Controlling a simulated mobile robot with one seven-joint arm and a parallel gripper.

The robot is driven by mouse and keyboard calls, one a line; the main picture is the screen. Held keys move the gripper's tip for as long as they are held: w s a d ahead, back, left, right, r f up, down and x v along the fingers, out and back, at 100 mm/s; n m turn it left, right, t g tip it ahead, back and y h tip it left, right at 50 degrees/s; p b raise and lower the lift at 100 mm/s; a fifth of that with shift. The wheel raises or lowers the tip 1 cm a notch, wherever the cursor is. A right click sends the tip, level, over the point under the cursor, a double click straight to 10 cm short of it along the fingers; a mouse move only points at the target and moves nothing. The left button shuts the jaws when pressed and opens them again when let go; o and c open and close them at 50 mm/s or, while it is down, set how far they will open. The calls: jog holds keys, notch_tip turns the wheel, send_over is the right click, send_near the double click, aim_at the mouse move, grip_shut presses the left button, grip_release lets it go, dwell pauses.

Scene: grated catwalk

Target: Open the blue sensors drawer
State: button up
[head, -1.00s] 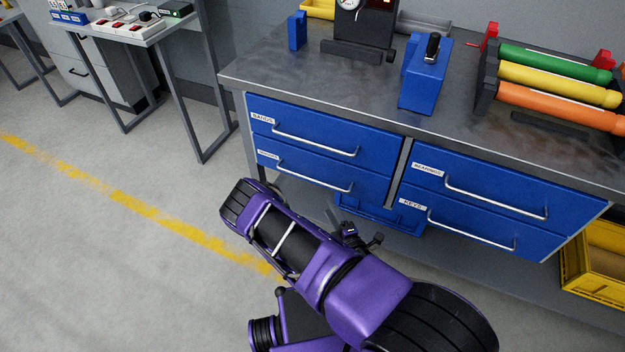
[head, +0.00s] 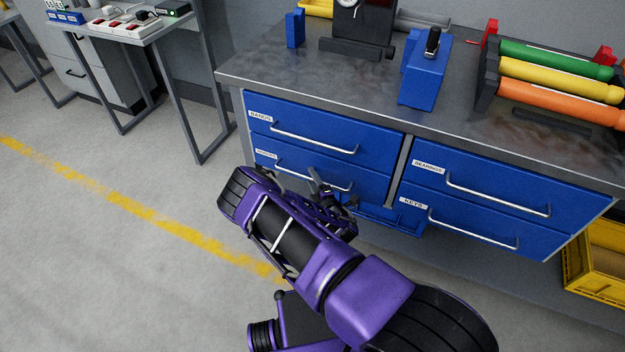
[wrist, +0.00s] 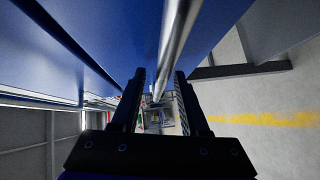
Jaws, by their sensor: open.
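The blue lower left drawer (head: 368,185) is closed under the bench. Its label (head: 267,155) is too small to read for certain, so I cannot confirm that it says sensors. Its silver bar handle (head: 290,173) is partly hidden behind my gripper (head: 318,184). In the wrist view, my gripper (wrist: 159,85) is open, and a silver bar handle (wrist: 172,48) runs between its two fingers. A blue drawer front (wrist: 105,40) lies close on the left. I cannot tell whether either finger touches the bar.
The upper left drawer (head: 375,145), the bearings drawer (head: 500,182) and the keys drawer (head: 455,222) are closed. A blue bin (head: 400,217) sits below them. A yellow crate (head: 592,260) stands at the right. The floor (head: 110,270) in front is free.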

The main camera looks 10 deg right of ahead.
grip_shut()
dwell(1.4)
